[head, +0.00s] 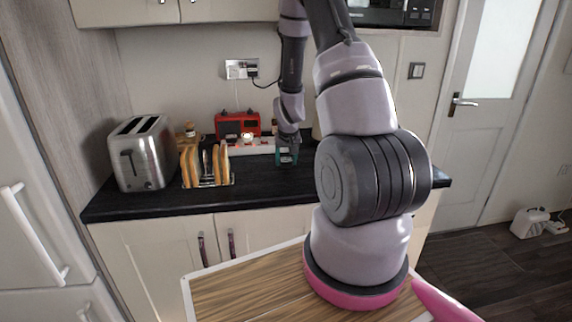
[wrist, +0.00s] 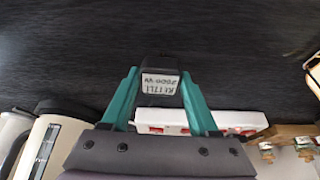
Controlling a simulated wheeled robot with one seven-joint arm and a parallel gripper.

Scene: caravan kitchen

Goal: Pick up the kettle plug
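In the head view my gripper (head: 287,158) points down over the black worktop, right of the toast rack. The plug is too small and dark to make out there. I cannot tell whether it rests on the worktop or hangs just above it.
A white power strip (wrist: 161,121) with red switches lies behind the gripper. A kettle (wrist: 57,135) stands beside it. In the head view are a toaster (head: 143,153), a toast rack (head: 206,182), a red radio (head: 237,124) and a wall socket (head: 241,69). The worktop front (head: 258,190) is clear.

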